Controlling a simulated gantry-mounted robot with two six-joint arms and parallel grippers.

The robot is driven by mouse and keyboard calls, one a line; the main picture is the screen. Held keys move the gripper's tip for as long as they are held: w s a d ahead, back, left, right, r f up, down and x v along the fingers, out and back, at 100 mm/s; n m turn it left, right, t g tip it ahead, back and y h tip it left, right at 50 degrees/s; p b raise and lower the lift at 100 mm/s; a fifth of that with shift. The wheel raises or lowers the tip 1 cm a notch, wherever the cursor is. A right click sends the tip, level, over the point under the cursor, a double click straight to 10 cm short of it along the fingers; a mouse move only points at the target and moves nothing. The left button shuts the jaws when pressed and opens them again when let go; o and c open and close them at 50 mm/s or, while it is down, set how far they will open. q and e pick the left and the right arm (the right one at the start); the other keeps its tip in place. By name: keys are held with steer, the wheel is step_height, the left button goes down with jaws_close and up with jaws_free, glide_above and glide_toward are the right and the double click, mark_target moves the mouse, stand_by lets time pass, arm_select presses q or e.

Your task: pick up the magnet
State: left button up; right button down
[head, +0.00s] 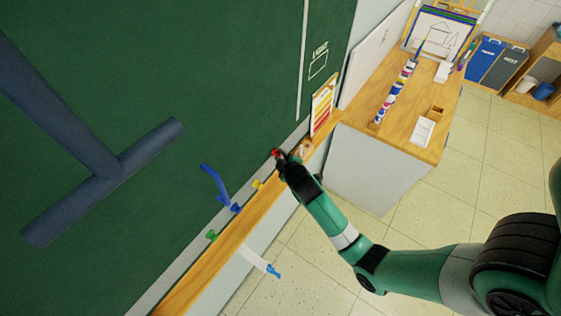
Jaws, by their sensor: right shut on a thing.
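A small red magnet (275,152) shows at the tip of my right gripper (280,157), by the lower edge of the green chalkboard (200,90). The right gripper is shut on it; the dark wrist hides part of the fingers. Other small magnets sit along the board's lower edge: a yellow one (257,185), a blue one (236,208) and a green one (211,235). They are apart from the gripper. My left gripper is not in view.
A wooden ledge (205,269) runs below the board. A slim blue piece (214,181) stands near the magnets. A large dark-blue T-shaped thing (105,180) is at left. A wooden-topped cabinet (392,148) with paints stands beyond the gripper. Tiled floor (310,280) is open below.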

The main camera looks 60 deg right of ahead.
steer(key=s+a, duration=0.1)
steer(key=s, duration=0.8)
steer(key=s+a, duration=0.2)
steer(key=s, duration=0.8)
steer(key=shift+s+a+r, duration=0.2)
steer(key=shift+a+r, duration=0.05)
steer(key=shift+a, duration=0.05)
steer(key=shift+w+a, duration=0.1)
